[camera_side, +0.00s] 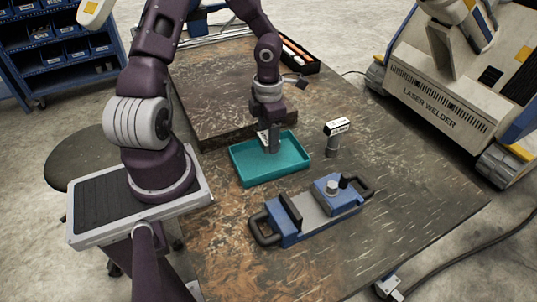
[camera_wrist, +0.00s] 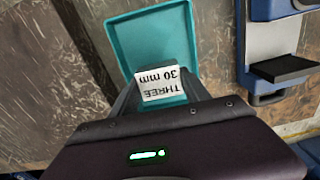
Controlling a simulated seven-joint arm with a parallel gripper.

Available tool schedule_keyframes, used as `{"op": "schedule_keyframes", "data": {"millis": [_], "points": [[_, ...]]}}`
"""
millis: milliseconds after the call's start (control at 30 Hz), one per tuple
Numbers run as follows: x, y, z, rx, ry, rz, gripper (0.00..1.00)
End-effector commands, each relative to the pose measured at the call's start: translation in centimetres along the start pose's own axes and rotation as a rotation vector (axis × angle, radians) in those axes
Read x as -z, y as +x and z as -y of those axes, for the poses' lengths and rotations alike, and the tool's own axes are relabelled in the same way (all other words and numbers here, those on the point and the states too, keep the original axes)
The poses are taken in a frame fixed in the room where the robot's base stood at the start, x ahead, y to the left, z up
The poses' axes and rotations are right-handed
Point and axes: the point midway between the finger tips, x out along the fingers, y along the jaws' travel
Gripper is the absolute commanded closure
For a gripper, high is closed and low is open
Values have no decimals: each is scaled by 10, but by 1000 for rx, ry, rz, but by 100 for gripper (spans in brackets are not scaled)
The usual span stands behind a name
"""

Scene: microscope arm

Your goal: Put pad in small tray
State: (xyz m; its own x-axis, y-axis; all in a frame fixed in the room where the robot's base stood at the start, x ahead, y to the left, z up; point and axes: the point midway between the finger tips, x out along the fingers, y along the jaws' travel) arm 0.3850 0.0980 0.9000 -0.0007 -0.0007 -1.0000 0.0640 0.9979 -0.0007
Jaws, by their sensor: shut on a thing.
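The small tray (camera_side: 246,174) is a shallow teal tray on the table, in the middle of the side view. It also shows in the wrist view (camera_wrist: 150,38). My gripper (camera_side: 271,147) points down inside the tray's outline, near its far side. In the wrist view my gripper (camera_wrist: 160,98) is shut on the pad (camera_wrist: 160,84), a white-faced piece printed "THREE 30 mm". In the side view the fingers hide most of the pad. I cannot tell whether the pad touches the tray floor.
A dark post with a white labelled top (camera_side: 337,128) stands just right of the tray. A blue fixture with handles (camera_side: 312,211) lies in front. A raised dark slab (camera_side: 215,122) lies behind the tray. The table's right side is clear.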

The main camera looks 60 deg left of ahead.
Motion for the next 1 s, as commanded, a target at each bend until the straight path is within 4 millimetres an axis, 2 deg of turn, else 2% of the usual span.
{"op": "schedule_keyframes", "data": {"millis": [333, 700, 733, 833, 1000], "points": [[0, 55, 0, 1, -2, 0, 100], [-1, 60, 0, -1, -4, 1, 100], [0, 61, 0, 0, -4, 1, 44], [0, 61, 0, -1, -5, 1, 24], [0, 60, 0, -1, -5, 1, 24]]}}
